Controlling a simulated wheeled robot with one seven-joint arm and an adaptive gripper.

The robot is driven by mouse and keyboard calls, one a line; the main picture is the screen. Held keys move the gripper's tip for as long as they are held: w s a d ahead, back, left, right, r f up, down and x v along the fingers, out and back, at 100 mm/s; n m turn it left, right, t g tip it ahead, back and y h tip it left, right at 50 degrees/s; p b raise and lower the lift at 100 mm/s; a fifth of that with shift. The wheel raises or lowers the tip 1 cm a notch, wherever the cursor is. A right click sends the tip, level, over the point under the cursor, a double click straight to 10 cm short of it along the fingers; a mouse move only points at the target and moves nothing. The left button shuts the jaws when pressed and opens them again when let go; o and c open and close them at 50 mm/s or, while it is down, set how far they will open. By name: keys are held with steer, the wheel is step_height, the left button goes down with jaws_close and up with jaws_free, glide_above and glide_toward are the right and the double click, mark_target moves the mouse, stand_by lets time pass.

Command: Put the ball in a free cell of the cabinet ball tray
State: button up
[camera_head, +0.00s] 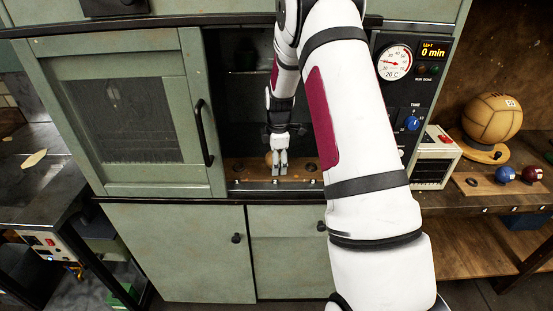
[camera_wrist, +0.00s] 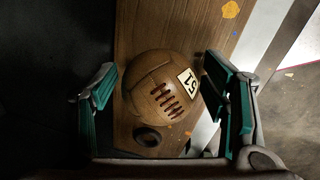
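A brown leather ball (camera_wrist: 160,88) with dark lacing and a "51" label sits on the wooden tray (camera_wrist: 133,32). In the head view the tray (camera_head: 255,175) lies inside the open cabinet, and the ball (camera_head: 268,157) shows partly behind my gripper (camera_head: 280,168). In the wrist view my gripper (camera_wrist: 160,95) is open, with its green-padded fingers on either side of the ball and a gap at least on the left. A dark round cell (camera_wrist: 147,136) shows beside the ball. Whether the ball is seated in a cell is hidden.
The cabinet door (camera_head: 125,110) stands left of the opening, with a black handle (camera_head: 204,133). A control panel (camera_head: 405,85) is on the right. A big ball on a stand (camera_head: 491,118) and small blue (camera_head: 505,174) and red (camera_head: 532,173) balls are on the right-hand bench.

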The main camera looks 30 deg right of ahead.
steer(key=shift+s+a+r+b, duration=0.1)
steer(key=shift+s+r, duration=0.1)
steer(key=shift+r, duration=1.1)
steer(key=shift+s+a+r+b, duration=0.15)
steer(key=shift+s+r, duration=0.1)
steer(key=shift+r, duration=1)
steer(key=shift+s+r+b, duration=0.1)
steer(key=shift+s+r, duration=0.1)
steer(key=shift+r, duration=1.1)
